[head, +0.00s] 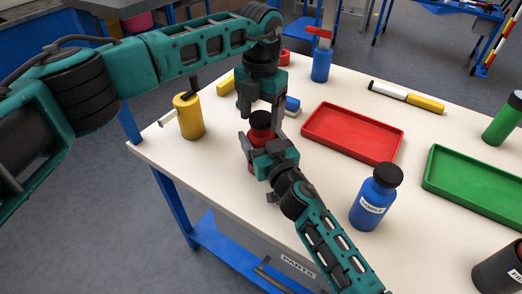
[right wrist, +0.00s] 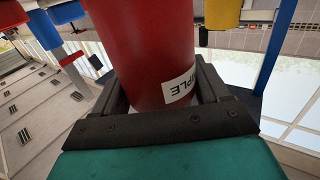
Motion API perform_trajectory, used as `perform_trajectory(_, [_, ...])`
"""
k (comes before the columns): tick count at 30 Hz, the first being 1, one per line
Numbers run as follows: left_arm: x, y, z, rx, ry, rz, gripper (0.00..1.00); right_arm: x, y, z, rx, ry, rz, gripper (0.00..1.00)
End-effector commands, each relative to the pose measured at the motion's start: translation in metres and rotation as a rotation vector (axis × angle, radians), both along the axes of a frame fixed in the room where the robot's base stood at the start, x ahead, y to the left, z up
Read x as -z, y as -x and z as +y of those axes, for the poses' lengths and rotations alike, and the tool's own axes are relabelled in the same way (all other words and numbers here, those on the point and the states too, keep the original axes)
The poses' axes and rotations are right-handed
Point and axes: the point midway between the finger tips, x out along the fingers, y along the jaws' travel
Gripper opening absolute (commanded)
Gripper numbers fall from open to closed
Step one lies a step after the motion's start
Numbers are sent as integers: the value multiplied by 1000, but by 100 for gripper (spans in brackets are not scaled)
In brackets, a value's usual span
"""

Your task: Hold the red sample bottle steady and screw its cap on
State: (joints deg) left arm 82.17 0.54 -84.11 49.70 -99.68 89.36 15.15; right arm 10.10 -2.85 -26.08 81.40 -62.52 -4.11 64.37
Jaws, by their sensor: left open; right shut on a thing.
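In the head view that gripper hides most of the bottle. A black cap (head: 260,120) sits at the bottle's top; how tightly it sits cannot be seen. My left gripper (head: 261,108) points straight down above the cap, open, with a finger on either side of it.
A yellow container (head: 189,117) stands left of the grippers near the table edge. A red tray (head: 310,132) and a blue bottle with black cap (head: 368,208) are to the right. A green tray (head: 432,165), green bottle (head: 502,123) and dark cup (head: 497,272) lie farther right.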

Motion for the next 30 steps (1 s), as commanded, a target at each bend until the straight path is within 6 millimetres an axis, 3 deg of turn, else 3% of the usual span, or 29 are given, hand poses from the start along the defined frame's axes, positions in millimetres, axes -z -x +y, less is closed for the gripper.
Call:
perform_trajectory(11, [5, 0, 0, 1, 0, -1, 74, 0, 0, 0, 0, 0, 0, 0])
perform_trajectory(27, [4, 0, 0, 1, 0, -1, 22, 0, 0, 0, 0, 0, 0, 0])
perform_trajectory(30, [4, 0, 0, 5, 0, -1, 17, 0, 0, 0, 0, 0, 0, 0])
